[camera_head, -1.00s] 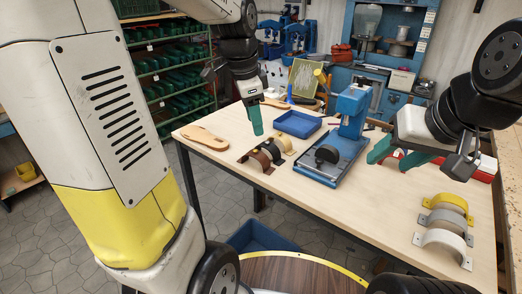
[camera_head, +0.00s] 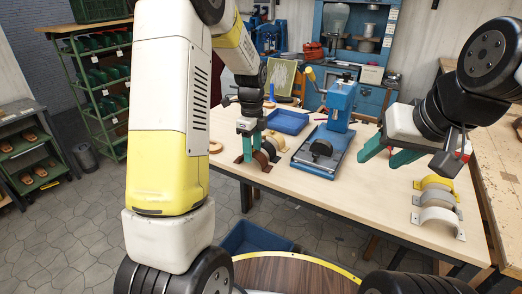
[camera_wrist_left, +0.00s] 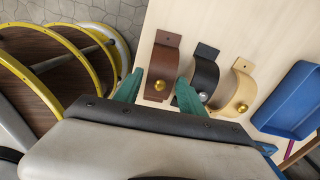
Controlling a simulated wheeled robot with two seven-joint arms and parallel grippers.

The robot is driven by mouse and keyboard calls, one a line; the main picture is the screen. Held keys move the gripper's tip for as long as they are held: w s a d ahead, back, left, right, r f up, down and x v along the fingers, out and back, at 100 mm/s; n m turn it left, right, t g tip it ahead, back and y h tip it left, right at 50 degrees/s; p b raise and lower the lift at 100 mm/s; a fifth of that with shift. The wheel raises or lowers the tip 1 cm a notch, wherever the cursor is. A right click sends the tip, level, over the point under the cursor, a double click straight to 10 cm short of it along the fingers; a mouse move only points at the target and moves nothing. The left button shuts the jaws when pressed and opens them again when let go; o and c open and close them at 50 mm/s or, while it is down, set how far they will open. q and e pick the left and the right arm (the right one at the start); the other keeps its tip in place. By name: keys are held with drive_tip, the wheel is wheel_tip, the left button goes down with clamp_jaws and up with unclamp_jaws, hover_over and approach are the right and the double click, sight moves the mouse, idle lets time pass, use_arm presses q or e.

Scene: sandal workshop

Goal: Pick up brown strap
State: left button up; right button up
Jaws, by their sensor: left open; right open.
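The brown strap (camera_wrist_left: 161,72) is an arched band with a brass stud. In the left wrist view it stands on the table between the two green fingers of my left gripper (camera_wrist_left: 160,92), which is open around it without visibly gripping. In the head view my left gripper (camera_head: 251,146) points down at the table's left part, and the brown strap (camera_head: 262,160) is partly hidden by it. A black strap (camera_wrist_left: 205,75) and a tan strap (camera_wrist_left: 241,88) stand in a row beside it. My right gripper (camera_head: 391,155) is open and empty above the table's right part.
A blue press (camera_head: 335,135) stands right of the straps, with a blue tray (camera_head: 287,121) behind them. Yellow, grey and white arched straps (camera_head: 438,215) stand at the right under my right gripper. A blue bin (camera_head: 250,238) is on the floor below the table edge.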

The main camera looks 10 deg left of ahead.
use_arm(q)
drive_tip(key=shift+f, duration=0.8)
clamp_jaws()
drive_tip(key=shift+r, duration=0.1)
